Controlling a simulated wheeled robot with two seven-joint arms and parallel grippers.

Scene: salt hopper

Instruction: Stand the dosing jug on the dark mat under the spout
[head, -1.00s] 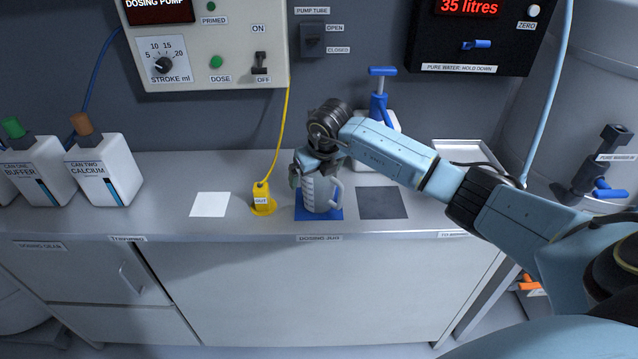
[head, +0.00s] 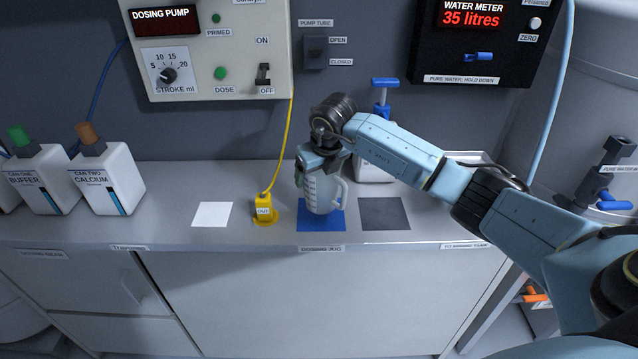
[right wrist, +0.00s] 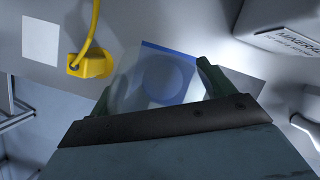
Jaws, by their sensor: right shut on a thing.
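The clear dosing jug (head: 322,194), with scale marks and a handle on its right, is upright just above the blue mat (head: 321,224). My right gripper (head: 312,163) is shut on its upper part. In the right wrist view, the blue mat (right wrist: 165,76) shows through and beyond the see-through jug (right wrist: 150,85), between the fingers. The dark mat (head: 384,213) lies bare to the right of the blue mat. A white container with a blue-topped pump (head: 383,90) stands behind, partly hidden by my arm; I cannot make out its spout. My left gripper is not in view.
The yellow OUT fitting (head: 264,208) with its hose stands left of the jug, and a white square (head: 212,214) lies farther left. A pale tray (head: 468,160) is partly hidden behind my arm.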

